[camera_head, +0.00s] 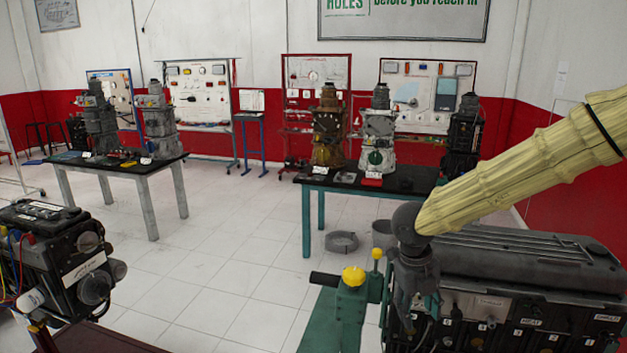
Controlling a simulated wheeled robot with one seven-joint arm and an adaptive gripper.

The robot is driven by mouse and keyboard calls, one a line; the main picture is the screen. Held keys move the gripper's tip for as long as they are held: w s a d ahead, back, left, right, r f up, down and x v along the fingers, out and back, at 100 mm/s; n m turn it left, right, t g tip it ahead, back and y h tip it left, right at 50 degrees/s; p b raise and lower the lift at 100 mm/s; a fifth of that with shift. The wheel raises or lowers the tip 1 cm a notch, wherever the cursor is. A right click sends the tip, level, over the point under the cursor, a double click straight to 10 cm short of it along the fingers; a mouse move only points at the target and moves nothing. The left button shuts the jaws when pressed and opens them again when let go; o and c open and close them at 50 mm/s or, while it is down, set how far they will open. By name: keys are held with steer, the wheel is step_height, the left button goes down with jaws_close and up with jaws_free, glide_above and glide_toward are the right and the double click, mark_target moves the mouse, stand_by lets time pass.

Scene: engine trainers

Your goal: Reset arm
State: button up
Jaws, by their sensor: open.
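My arm, in a pale yellow sleeve, comes in from the right edge of the head view and slopes down to the left. It ends in a dark grey wrist, and below it my gripper (407,312) points down in front of the large dark engine trainer (520,275) at the lower right. The gripper is open, and I see nothing held in it. Its fingertips blend into the dark engine behind, so I cannot tell whether they touch it.
A green stand with a yellow knob (353,277) is just left of my gripper. Another engine (65,255) stands at lower left. Tables with engine models stand behind: a grey-legged one (150,178) and a teal-legged one (307,215).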

steer(key=s+d+f+n+t+h+b, duration=0.15)
steer(key=s+f+n, duration=0.35)
steer(key=f, duration=0.6)
steer(key=s+d+f+n+t+b, duration=0.1)
steer(key=s+d+f+n+b, duration=0.15)
steer(key=f+n, duration=0.65)
steer(key=s+d+f+n+t+h+b, duration=0.1)
steer(key=s+f+n, duration=0.4)
steer(key=f, duration=0.8)
steer(key=s+a+f+n+g+y+b, duration=0.1)
steer(key=s+a+f+n+y+b, duration=0.1)
steer(key=s+f+n, duration=0.5)
steer(key=s+a+f+n+g+y+b, duration=0.2)
steer(key=s+f+n, duration=0.5)
steer(key=s, duration=1)
steer(key=shift+s+a+f+y, duration=0.35)
steer(key=shift+a+f, duration=0.25)
steer(key=shift+a, duration=0.2)
steer(key=shift+w+g, duration=0.1)
steer(key=shift+g, duration=0.15)
steer(key=shift+c, duration=0.2)
